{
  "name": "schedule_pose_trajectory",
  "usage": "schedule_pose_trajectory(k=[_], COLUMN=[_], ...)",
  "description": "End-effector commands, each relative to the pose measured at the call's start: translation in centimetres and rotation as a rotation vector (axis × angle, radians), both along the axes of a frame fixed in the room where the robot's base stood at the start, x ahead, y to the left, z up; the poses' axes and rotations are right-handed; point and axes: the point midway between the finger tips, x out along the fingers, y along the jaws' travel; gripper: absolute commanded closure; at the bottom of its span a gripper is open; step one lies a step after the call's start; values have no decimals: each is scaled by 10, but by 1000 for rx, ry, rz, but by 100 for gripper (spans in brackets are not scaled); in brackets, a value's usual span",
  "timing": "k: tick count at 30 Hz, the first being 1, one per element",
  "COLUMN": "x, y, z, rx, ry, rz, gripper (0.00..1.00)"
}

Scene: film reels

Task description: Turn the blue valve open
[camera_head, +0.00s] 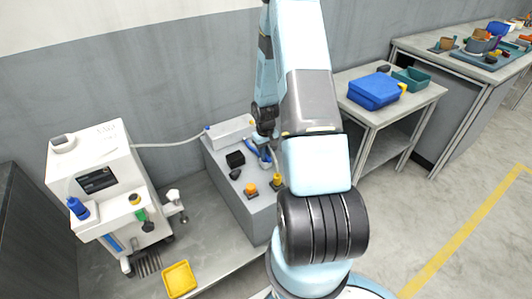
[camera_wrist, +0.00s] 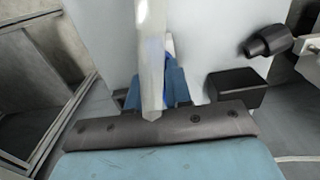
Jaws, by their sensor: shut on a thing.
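The blue valve (camera_head: 265,154) is on the grey box behind my arm, and only parts of its blue handle show past my gripper. My gripper (camera_head: 262,139) is at the valve, pointing down and shut on it. In the wrist view, a strip of the blue valve (camera_wrist: 177,86) shows behind a pale grey finger of my gripper (camera_wrist: 152,95). The finger hides much of the valve, so how far it is turned cannot be told.
A white machine (camera_head: 95,170) with a hose stands left. A yellow tray (camera_head: 179,279) lies in front.

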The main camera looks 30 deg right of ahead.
Motion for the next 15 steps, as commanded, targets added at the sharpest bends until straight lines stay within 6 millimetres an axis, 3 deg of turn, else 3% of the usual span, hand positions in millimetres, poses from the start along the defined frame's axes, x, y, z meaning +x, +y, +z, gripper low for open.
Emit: schedule_pose_trajectory(k=[15], x=[1], y=[1], z=[1], rx=[0], ry=[-3], rz=[37], gripper=[100])
